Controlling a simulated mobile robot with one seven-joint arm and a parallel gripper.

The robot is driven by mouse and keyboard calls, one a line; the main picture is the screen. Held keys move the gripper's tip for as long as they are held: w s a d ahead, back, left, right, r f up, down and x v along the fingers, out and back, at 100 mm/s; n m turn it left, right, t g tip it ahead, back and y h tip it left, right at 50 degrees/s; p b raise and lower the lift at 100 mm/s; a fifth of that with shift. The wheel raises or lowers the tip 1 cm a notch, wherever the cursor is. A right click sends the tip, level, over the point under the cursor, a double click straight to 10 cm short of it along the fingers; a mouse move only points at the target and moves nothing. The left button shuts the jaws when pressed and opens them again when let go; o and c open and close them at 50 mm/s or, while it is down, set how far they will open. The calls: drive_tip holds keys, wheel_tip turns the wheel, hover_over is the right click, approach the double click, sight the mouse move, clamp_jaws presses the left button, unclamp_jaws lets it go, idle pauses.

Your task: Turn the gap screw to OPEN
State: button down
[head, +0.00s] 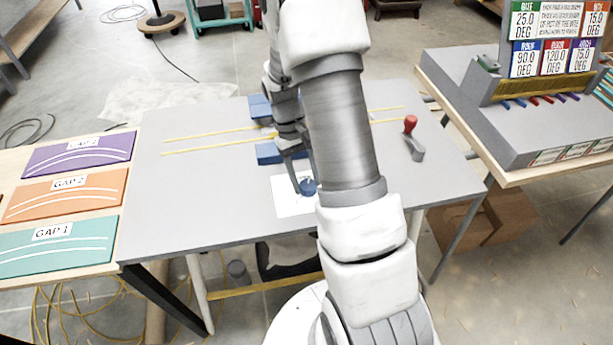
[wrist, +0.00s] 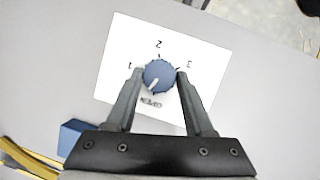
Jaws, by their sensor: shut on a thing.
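The gap screw is a blue ribbed knob (wrist: 159,75) on a white card (wrist: 210,60) marked 1, 2 and 3, with an upside-down word, seemingly OPEN, below the knob in the wrist view. The knob's pale pointer line aims to the lower left, between 1 and that word. My gripper (wrist: 160,71) has one finger on each side of the knob and is shut on it. In the head view the knob (head: 308,187) and card (head: 287,205) are on the grey table, and my arm hides part of the card.
Blue blocks (head: 268,153) and yellow strips (head: 215,145) lie behind the card on the table (head: 190,210). A red-topped lever (head: 411,124) stands to the right. Gap 1, 2 and 3 panels (head: 65,195) lie at the left. The table's left part is clear.

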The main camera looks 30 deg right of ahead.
drive_tip(key=shift+a+n+h, duration=0.1)
drive_tip(key=shift+n+h, duration=0.7)
drive_tip(key=shift+n, duration=1.1)
drive_tip(key=shift+t, duration=0.3)
drive_tip(key=shift+s, duration=0.1)
drive_tip(key=shift+c, duration=1.4)
unclamp_jaws()
drive_tip(key=shift+r, duration=0.1)
drive_tip(key=p+v, duration=0.1)
drive_tip(key=v, duration=1.6)
drive_tip(key=shift+a, duration=0.15)
drive_tip(key=shift+r, duration=0.1)
